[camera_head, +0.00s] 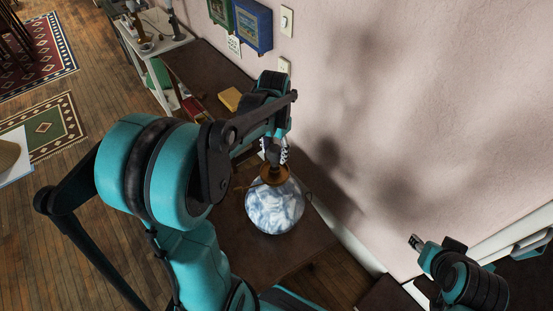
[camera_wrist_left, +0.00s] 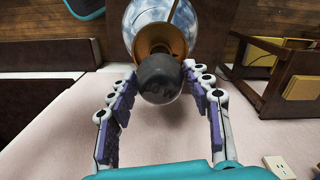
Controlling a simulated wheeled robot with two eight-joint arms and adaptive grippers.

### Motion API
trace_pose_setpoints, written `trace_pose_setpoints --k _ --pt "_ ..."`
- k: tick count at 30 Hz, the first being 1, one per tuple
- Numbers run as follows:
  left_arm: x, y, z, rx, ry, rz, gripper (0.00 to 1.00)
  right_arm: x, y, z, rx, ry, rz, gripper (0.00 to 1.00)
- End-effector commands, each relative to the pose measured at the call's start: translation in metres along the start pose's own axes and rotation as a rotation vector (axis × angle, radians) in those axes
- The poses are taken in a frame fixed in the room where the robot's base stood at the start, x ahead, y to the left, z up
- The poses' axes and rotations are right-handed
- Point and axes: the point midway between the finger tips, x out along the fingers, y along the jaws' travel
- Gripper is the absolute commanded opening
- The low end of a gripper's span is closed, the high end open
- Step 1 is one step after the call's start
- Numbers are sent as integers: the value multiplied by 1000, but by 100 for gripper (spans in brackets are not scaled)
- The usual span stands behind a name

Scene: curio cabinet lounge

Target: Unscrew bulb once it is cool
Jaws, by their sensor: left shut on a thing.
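The lamp has a round blue-and-white base (camera_head: 275,208) with a brass-coloured collar (camera_head: 273,175), and stands on a dark brown table (camera_head: 285,255). The base also shows at the top of the left wrist view (camera_wrist_left: 138,18). A dark grey rounded bulb (camera_wrist_left: 160,75) sits above the collar in that view. My left gripper (camera_head: 274,152) is over the lamp's top. In the left wrist view its fingers (camera_wrist_left: 162,70) are shut on the bulb from both sides. In the head view the bulb is mostly hidden. My right gripper (camera_head: 417,243) is at the lower right, away from the lamp; its jaw opening is unclear.
A pink wall stands close behind the lamp, with a light switch (camera_head: 286,20), an outlet (camera_head: 284,66) and framed pictures (camera_head: 252,25). A yellow book (camera_head: 230,98) lies beyond the gripper. A white shelf (camera_head: 160,45) stands at the back left. Wooden floor lies left.

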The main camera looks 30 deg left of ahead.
Motion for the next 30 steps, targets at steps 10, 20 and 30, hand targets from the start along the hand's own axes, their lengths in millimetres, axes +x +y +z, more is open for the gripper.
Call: trace_pose_setpoints --k 10,20,30 --pt "-8 0 0 0 0 0 0 -5 0 -4 0 0 0 40" --pt "-30 0 0 0 0 0 0 -19 0 -13 0 0 0 40" --pt "-44 0 0 0 0 0 0 -27 0 -20 0 0 0 40"
